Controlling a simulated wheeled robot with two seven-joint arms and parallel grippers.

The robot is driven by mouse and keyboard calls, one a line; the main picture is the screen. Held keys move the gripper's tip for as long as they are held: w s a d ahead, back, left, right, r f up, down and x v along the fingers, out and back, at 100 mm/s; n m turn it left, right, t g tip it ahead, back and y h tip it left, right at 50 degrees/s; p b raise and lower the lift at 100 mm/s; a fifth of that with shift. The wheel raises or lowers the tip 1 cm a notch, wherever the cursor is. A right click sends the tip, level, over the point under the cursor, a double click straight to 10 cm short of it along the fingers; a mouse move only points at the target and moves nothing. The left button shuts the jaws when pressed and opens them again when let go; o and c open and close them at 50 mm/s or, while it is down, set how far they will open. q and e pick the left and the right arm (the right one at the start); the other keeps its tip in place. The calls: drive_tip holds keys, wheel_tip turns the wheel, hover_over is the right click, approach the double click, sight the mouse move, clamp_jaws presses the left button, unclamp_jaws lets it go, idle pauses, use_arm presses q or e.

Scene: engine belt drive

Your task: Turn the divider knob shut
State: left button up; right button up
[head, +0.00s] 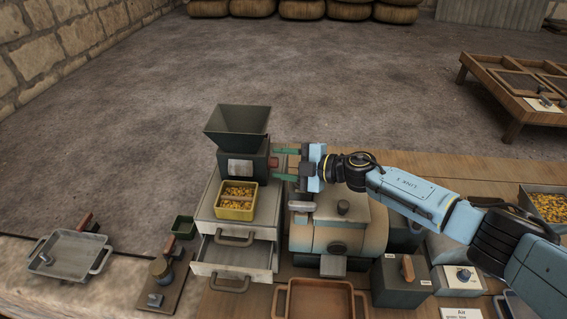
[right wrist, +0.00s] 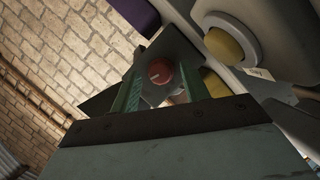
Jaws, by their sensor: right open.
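The divider is a dark box (head: 240,166) with a pale label, under a dark funnel-shaped hopper (head: 237,124). Its red knob (head: 275,162) sits on the right side; it also shows in the right wrist view (right wrist: 160,71) as a round red face on a dark panel. My right gripper (head: 279,164) is open, its green fingers pointing left, one on each side of the knob. In the right wrist view the knob lies between the two fingers (right wrist: 159,76); I cannot tell whether they touch it. My left gripper is not in view.
A yellow tray of grain (head: 236,214) stands in front of the divider on a grey drawer cabinet (head: 205,216), its lower drawer (head: 215,267) pulled out. A rounded machine housing (head: 308,230) stands close below my right gripper. A grey pan (head: 72,266) lies at left.

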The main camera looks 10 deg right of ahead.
drive_tip(key=v, duration=1.3)
drive_tip(key=shift+d, duration=0.15)
drive_tip(key=shift+s, duration=0.15)
